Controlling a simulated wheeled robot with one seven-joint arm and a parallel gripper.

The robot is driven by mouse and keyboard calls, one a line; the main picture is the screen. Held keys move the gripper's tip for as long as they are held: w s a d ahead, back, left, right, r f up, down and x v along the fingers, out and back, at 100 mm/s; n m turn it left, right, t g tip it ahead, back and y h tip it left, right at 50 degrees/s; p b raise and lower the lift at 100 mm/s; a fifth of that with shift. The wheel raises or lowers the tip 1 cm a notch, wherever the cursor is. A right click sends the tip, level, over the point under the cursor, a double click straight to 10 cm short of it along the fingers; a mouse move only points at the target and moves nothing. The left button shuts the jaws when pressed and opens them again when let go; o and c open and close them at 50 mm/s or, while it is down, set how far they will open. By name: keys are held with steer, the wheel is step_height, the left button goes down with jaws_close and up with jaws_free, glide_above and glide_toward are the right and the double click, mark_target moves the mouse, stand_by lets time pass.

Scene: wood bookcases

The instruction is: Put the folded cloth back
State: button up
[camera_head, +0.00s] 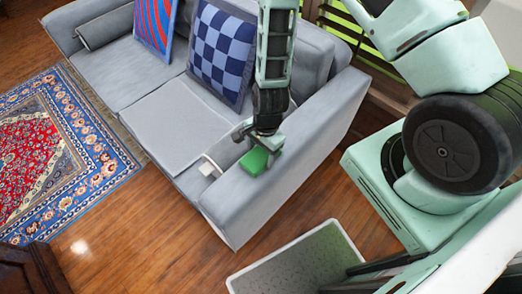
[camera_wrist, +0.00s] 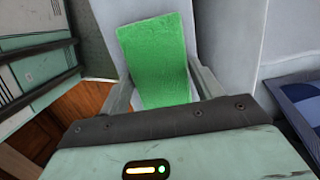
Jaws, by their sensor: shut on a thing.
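The folded cloth is a bright green block (camera_head: 255,161), seen at the end of my arm above the near sofa armrest in the head view. In the wrist view the green cloth (camera_wrist: 157,62) stands between the two fingers. My gripper (camera_wrist: 165,85) is shut on the cloth; it also shows in the head view (camera_head: 257,147). The cloth is at or just over the top of the armrest (camera_head: 310,125); I cannot tell whether it touches it.
The grey sofa (camera_head: 150,70) has a checked blue cushion (camera_head: 221,52) and a red and blue striped cushion (camera_head: 157,24). A small white object (camera_head: 208,168) is beside the armrest. A patterned rug (camera_head: 60,150) lies left. Wooden floor (camera_head: 150,225) is clear in front.

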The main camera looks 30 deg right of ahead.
steer(key=o, duration=1)
steer(key=shift+c, duration=0.2)
step_height(320, 180, up, 12)
steer(key=d, duration=0.2)
step_height(320, 180, up, 6)
steer(key=n, duration=0.5)
glide_above(254, 159)
steer(key=s+a+r+n, duration=0.1)
steer(key=s+r+n, duration=0.5)
steer(key=r+n, duration=0.2)
steer(key=s+a+r+n+h, duration=0.1)
steer(key=s+a+r+n, duration=0.1)
steer(key=s+r+n, duration=0.4)
step_height(254, 159, up, 2)
steer(key=n, duration=0.3)
steer(key=shift+s+a+t, duration=0.3)
